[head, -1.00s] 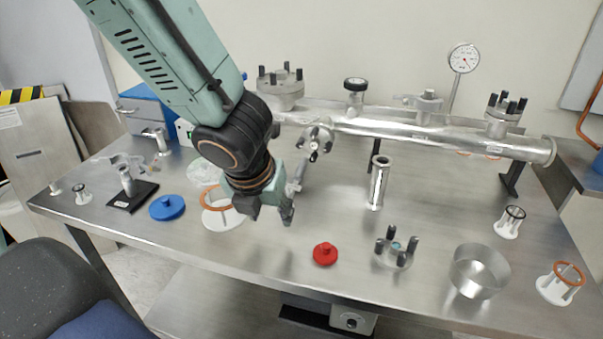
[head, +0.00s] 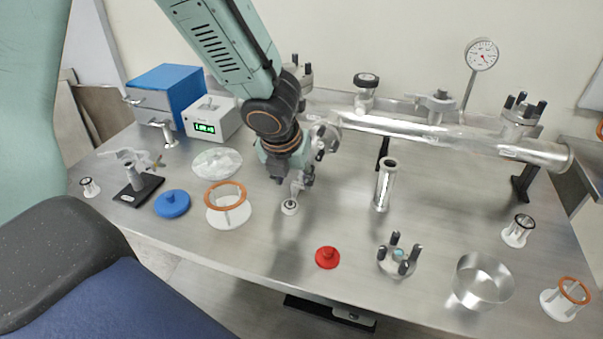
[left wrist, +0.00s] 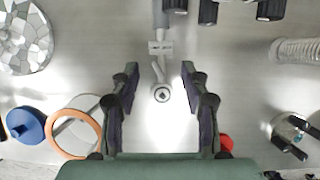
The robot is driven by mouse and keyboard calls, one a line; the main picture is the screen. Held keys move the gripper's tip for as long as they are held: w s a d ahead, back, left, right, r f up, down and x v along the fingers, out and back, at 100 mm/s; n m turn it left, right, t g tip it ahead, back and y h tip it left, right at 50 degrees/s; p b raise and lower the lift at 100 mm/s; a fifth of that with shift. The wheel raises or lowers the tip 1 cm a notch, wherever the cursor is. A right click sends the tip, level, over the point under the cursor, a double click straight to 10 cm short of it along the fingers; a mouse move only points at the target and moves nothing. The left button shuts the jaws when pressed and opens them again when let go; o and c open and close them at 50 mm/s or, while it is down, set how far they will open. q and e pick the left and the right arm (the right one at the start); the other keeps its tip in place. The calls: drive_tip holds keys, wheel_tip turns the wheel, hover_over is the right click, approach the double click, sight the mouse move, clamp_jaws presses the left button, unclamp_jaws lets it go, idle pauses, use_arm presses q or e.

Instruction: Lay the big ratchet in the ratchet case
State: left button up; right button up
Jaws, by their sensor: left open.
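I cannot make out a big ratchet or a ratchet case for certain in either view. My left gripper (head: 293,178) is over the steel table, just in front of the metal pipe assembly (head: 430,135). In the left wrist view my left gripper (left wrist: 158,80) has its two fingers wide apart with nothing clamped. A slim metal piece with a small round end (left wrist: 162,94) shows between the fingers; its round end also shows in the head view (head: 290,207). My right gripper is not in view.
A blue cabinet (head: 165,90) and a white device (head: 212,118) stand at the back left. An orange-ringed white stand (head: 228,207), blue knob (head: 172,204), red knob (head: 328,257), studded flange (head: 398,260) and metal cup (head: 482,282) stand along the front. A dark chair (head: 80,260) is at lower left.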

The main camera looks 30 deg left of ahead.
sight(301, 176)
use_arm(q)
drive_tip(key=shift+w+r, duration=0.15)
drive_tip(key=shift+r, duration=0.15)
drive_tip(key=w, duration=0.1)
drive_tip(key=w+p, duration=0.1)
drive_tip(key=w+a+p, duration=0.1)
drive_tip(key=w, duration=0.1)
drive_tip(key=shift+f, duration=0.25)
drive_tip(key=shift+b+x, duration=0.4)
drive_tip(key=shift+x, duration=0.5)
drive_tip(key=shift+s+f+b, duration=0.15)
drive_tip(key=shift+f+b, duration=0.2)
drive_tip(key=shift+f, duration=0.1)
drive_tip(key=shift+w+f, duration=0.15)
drive_tip(key=shift+w, duration=0.1)
drive_tip(key=shift+c, duration=0.6)
drive_tip(key=shift+s, duration=0.2)
drive_tip(key=c, duration=0.4)
clamp_jaws()
